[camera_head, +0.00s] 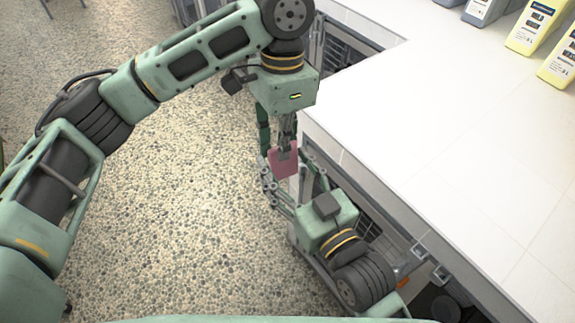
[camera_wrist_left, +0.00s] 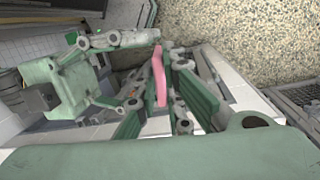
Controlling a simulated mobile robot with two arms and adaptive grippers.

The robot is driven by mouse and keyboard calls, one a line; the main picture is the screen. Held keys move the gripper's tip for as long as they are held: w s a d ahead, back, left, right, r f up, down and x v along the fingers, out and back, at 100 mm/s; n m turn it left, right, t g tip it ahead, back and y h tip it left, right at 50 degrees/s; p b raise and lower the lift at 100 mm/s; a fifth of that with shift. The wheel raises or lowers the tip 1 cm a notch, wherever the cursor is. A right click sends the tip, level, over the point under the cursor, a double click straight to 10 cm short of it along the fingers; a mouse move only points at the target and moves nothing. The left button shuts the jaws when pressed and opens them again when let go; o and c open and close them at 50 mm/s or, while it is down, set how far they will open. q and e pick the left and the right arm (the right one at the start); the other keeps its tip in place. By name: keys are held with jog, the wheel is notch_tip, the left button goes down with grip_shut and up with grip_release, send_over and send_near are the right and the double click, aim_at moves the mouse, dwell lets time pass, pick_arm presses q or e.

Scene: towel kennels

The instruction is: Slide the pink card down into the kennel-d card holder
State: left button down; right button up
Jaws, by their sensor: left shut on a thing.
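The pink card (camera_head: 286,164) hangs below my left gripper (camera_head: 284,146), which is shut on its upper part, beside the white counter's front edge. In the left wrist view the card (camera_wrist_left: 160,76) shows as a thin pink strip, nearly edge-on, between the left gripper's fingers (camera_wrist_left: 163,100). My right gripper (camera_head: 293,172) is just below, its fingers spread wide on both sides of the card; I cannot tell if they touch it. It also shows open at the left of the wrist view (camera_wrist_left: 118,70). I cannot make out the kennel-d card holder.
The white counter (camera_head: 440,130) fills the right side, with yellow containers (camera_head: 540,25) and grey containers (camera_head: 488,10) at its far end. Barred kennel fronts (camera_head: 345,50) lie under the counter edge, close to both grippers. The speckled floor (camera_head: 190,210) at left is clear.

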jog(key=c, duration=0.7)
pick_arm(q)
jog(key=c, duration=1.8)
grip_release()
pick_arm(e)
jog(key=shift+c, duration=0.6)
pick_arm(q)
jog(key=shift+o, duration=0.2)
